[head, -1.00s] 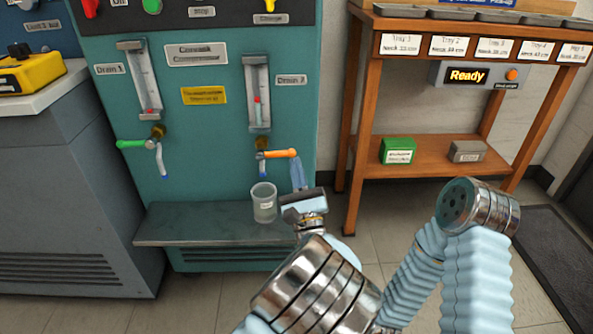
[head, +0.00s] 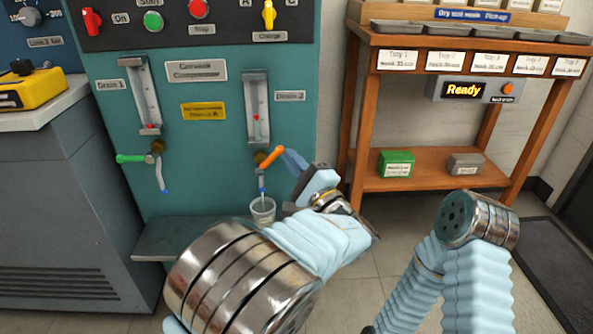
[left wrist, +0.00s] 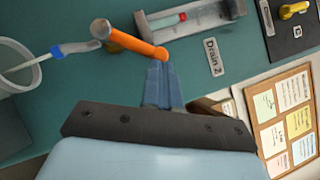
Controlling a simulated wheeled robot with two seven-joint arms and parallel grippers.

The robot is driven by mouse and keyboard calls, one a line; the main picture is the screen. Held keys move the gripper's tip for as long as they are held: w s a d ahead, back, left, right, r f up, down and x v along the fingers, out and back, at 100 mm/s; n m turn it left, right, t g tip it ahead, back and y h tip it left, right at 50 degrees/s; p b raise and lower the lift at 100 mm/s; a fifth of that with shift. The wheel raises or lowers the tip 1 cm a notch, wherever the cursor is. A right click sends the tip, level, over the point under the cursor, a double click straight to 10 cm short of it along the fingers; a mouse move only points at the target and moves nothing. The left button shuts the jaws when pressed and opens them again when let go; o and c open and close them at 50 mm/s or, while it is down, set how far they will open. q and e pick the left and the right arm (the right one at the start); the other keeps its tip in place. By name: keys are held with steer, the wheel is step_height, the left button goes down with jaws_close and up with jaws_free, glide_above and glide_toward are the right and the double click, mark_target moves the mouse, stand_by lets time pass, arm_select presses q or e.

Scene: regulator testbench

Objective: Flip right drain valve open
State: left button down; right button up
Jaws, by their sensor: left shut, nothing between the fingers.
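The right drain valve has an orange lever (head: 272,157) below the Drain 2 gauge (head: 257,105). The lever slants up to the right in the head view. In the left wrist view the lever (left wrist: 133,41) runs from its pivot to my fingertips. My left gripper (head: 291,160) is shut and empty, with its blue fingertips at the lever's free end, touching or nearly so. They also show in the left wrist view (left wrist: 161,66). The valve's blue-tipped spout (head: 262,182) points down into a clear cup (head: 263,207). My right gripper is out of view.
The Drain 1 valve with a green lever (head: 131,158) is at left. A steel ledge (head: 175,240) runs below both valves. A wooden rack (head: 440,165) holding a green box (head: 396,163) and a grey box (head: 465,163) stands at right.

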arm_select(q)
steer(key=a+r+n+g+h+b, duration=0.1)
steer(key=a+r+n+g+b, duration=0.3)
steer(key=n, duration=0.3)
steer(key=shift+a+h, duration=0.3)
steer(key=shift+h, duration=0.1)
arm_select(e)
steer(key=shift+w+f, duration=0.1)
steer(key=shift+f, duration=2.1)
arm_select(q)
steer(key=shift+n, duration=0.3)
